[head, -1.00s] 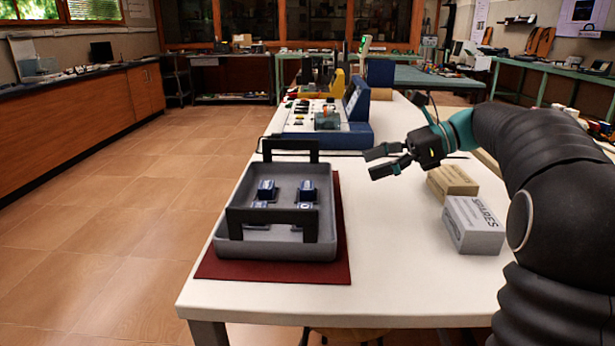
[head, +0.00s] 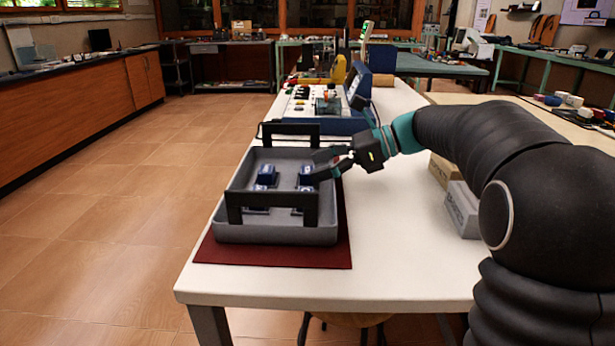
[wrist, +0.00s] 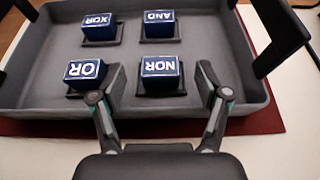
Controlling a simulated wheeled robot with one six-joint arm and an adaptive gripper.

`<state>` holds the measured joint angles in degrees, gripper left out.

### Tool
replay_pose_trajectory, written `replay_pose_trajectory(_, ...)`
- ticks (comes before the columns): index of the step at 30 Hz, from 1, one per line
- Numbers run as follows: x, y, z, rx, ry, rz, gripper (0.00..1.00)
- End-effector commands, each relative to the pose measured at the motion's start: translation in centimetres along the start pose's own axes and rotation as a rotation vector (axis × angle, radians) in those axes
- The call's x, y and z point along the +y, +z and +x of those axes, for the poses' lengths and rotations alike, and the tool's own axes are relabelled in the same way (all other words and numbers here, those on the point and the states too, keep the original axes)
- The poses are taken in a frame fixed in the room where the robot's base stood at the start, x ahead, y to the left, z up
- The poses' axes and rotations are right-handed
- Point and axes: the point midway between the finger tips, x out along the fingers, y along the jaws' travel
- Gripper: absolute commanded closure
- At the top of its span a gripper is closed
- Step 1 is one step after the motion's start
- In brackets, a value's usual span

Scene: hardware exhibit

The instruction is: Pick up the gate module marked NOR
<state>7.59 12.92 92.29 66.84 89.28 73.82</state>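The blue NOR module (wrist: 160,67) sits on a dark base in the grey tray (wrist: 40,90), its white letters upside down in the wrist view. My gripper (wrist: 161,80) is open, with one finger on each side of NOR and a visible gap to each. The left finger is close to the OR module (wrist: 86,72). In the head view my gripper (head: 316,166) reaches over the tray's right wall at the far right module, partly hiding it. I cannot tell its exact height above the module.
The XOR module (wrist: 99,27) and AND module (wrist: 160,24) stand in the row beyond. The tray has upright black handles (head: 291,129) at its ends and lies on a dark red mat (head: 215,252). Boxes (head: 463,208) stand on the white table, partly behind my arm.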

Motion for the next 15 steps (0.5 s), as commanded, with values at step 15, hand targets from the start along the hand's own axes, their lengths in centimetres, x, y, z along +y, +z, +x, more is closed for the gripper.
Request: replay_pose_trajectory(15, 0.0, -0.1, 2.1, 0.000, 0.000, 0.001, 0.40)
